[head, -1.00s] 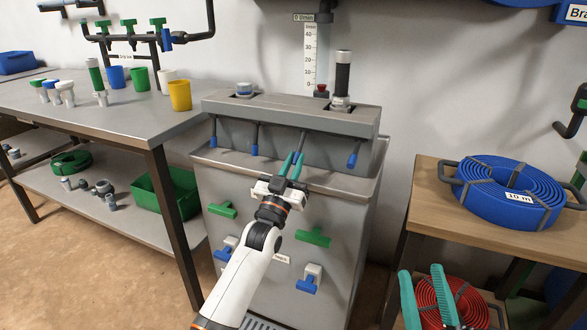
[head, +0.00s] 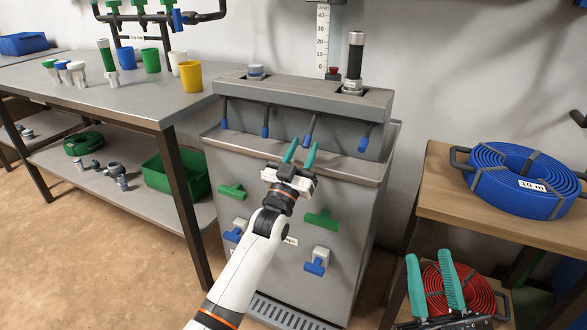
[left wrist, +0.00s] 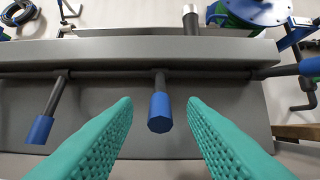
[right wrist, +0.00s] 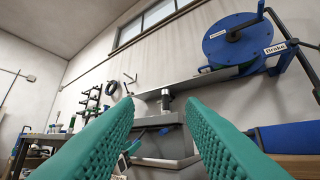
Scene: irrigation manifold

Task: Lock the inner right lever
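The grey manifold housing (head: 300,92) has a row of hanging levers with blue tips. The inner right lever (head: 308,131) hangs down, slightly tilted. My left gripper (head: 300,151) is open just in front of and below its tip. In the left wrist view, the lever's blue end (left wrist: 160,112) shows nearly end-on between the open fingers (left wrist: 160,103), with gaps on both sides. The inner left lever (head: 265,126) and outer right lever (head: 365,138) stand apart from the fingers. My right gripper (head: 435,254) is open and empty, away from the manifold.
A grey cabinet (head: 260,180) with green and blue handles stands below the levers. A steel bench (head: 130,105) with cups is at left. A wooden stand (head: 440,190) holds a blue hose coil (head: 520,178) at right. The floor at lower left is clear.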

